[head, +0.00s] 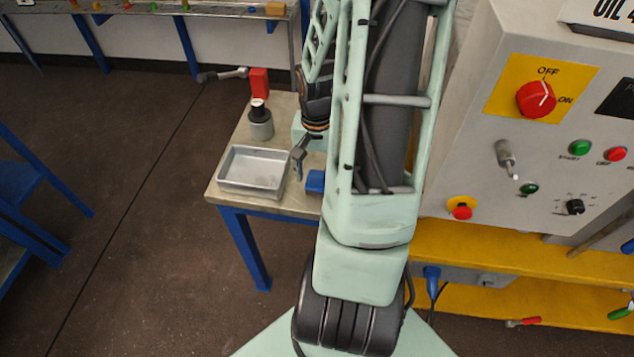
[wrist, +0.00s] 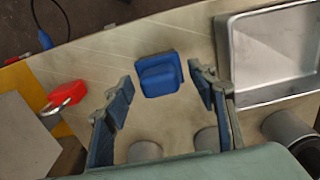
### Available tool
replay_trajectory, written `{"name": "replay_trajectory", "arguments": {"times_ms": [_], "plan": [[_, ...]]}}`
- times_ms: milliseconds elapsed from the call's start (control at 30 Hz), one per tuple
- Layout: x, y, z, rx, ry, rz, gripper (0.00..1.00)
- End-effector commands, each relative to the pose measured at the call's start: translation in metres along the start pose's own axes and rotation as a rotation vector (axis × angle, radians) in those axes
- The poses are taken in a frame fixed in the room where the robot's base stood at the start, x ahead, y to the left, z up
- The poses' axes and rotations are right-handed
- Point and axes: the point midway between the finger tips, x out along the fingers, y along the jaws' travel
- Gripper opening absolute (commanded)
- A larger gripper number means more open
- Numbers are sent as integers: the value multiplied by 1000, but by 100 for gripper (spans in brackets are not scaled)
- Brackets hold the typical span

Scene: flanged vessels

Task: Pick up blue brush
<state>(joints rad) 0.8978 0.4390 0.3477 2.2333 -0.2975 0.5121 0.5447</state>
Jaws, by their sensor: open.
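The blue brush (head: 315,181) lies on the small workbench, partly hidden behind my arm in the head view. In the wrist view the blue brush (wrist: 158,74) appears as a squat blue block with a raised part, just beyond and between my fingertips. My gripper (wrist: 160,84) is open, with one finger to the left of the brush and one to its right. Nothing is held. In the head view my gripper (head: 299,160) hangs over the bench between the metal tray and the brush. Contact with the brush cannot be told.
A metal tray (head: 253,172) stands left of my gripper, and a grey cylinder (head: 260,124) behind it. A red padlock-like item (wrist: 68,95) lies left of the brush in the wrist view. A control panel (head: 560,130) and yellow shelf (head: 480,250) bound the right side.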

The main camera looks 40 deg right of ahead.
Motion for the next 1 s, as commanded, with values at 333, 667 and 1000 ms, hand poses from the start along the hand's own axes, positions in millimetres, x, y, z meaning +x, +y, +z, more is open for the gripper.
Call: {"name": "replay_trajectory", "arguments": {"times_ms": [333, 667, 1000], "plan": [[0, 0, 0, 0, 1, 0, 31], [-1, 0, 0, 0, 1, 0, 6], [-13, 0, -2, -1, 5, 1, 6]]}}
